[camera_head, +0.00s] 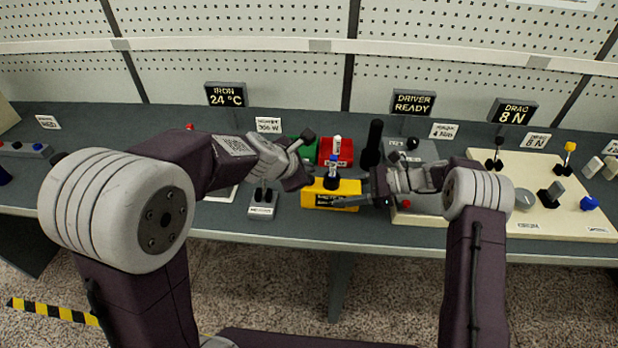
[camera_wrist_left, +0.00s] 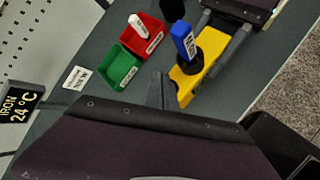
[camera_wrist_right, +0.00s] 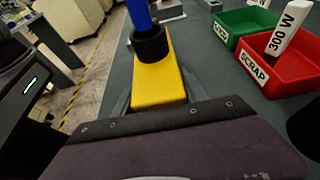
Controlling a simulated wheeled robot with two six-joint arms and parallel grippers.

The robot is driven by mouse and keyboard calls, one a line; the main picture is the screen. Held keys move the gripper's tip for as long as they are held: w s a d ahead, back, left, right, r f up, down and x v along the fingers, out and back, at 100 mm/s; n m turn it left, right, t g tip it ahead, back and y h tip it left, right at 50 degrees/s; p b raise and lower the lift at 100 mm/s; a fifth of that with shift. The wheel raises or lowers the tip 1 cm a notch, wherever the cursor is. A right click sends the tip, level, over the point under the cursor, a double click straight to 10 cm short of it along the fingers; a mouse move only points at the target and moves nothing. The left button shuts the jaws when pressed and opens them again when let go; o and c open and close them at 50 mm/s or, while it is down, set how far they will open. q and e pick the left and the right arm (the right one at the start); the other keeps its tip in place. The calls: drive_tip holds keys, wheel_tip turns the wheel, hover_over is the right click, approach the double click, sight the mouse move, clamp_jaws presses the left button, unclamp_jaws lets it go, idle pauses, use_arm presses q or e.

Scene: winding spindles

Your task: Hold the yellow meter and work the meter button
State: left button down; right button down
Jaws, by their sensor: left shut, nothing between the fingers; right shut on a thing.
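The yellow meter (camera_head: 318,198) sits near the bench's front edge. A blue labelled piece (camera_head: 332,167) stands upright in a black collar on its top. My right gripper (camera_head: 348,200) comes in from the right and is shut on the meter, with a finger along each side in the right wrist view (camera_wrist_right: 155,98). My left gripper (camera_head: 309,181) is shut and empty just left of the meter. In the left wrist view its closed fingertips (camera_wrist_left: 158,78) lie beside the meter (camera_wrist_left: 186,92), seemingly apart from it. I cannot make out the meter button.
Behind the meter stand a green bin (camera_wrist_left: 118,68) and a red SCRAP bin (camera_wrist_right: 275,70) holding a white 300 W piece (camera_wrist_right: 287,30). A small switch box (camera_head: 262,204) is at left. A cream board (camera_head: 540,212) with parts is at right.

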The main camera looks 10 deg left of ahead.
use_arm(q)
drive_tip(key=shift+r, duration=2.5)
use_arm(e)
drive_tip(key=c, duration=0.6)
unclamp_jaws()
drive_tip(key=shift+o, duration=0.2)
